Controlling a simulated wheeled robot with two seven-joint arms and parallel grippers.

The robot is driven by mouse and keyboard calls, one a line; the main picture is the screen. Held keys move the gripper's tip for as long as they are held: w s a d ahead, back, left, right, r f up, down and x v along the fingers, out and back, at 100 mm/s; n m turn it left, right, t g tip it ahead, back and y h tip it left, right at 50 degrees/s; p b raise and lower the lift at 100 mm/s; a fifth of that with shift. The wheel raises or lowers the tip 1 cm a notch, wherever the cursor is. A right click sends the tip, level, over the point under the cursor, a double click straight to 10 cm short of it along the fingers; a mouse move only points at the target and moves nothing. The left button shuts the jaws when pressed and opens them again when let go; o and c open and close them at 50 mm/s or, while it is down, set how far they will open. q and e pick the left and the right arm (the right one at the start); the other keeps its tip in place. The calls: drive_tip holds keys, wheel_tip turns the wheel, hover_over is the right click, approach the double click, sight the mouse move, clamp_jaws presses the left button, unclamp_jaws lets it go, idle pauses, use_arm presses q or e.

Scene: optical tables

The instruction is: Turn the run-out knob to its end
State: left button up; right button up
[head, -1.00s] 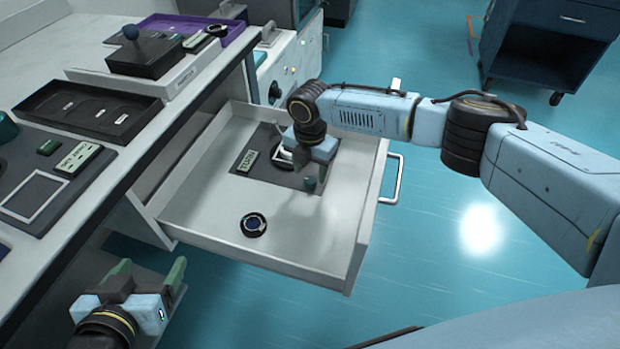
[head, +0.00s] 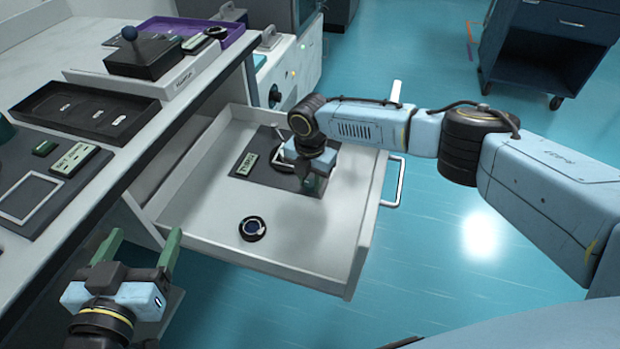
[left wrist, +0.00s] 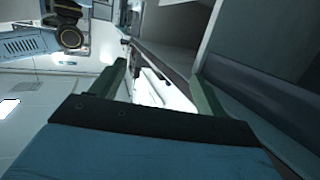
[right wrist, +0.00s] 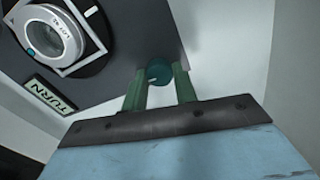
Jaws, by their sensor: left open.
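The run-out knob (right wrist: 158,72) is a small teal round knob on a dark plate (right wrist: 120,50) in the open drawer. My right gripper (right wrist: 159,84) is over the plate with its fingers close together, one on each side of the knob, seemingly touching it. In the head view my right gripper (head: 312,182) hides the knob. A TURN label (right wrist: 50,95) and a round dial (right wrist: 48,38) in a pale square frame lie beside the knob. My left gripper (head: 138,252) is open and empty, left of the drawer. Its spread fingers show in the left wrist view (left wrist: 155,85).
The white drawer (head: 300,275) stands pulled out, with a loose dark round part (head: 252,229) on its floor. The bench at left holds a black tray (head: 85,125), a joystick box (head: 145,58) and a purple tray (head: 225,45). A dark cart (head: 545,60) stands at the far right.

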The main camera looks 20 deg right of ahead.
drive_tip(key=c, duration=0.3)
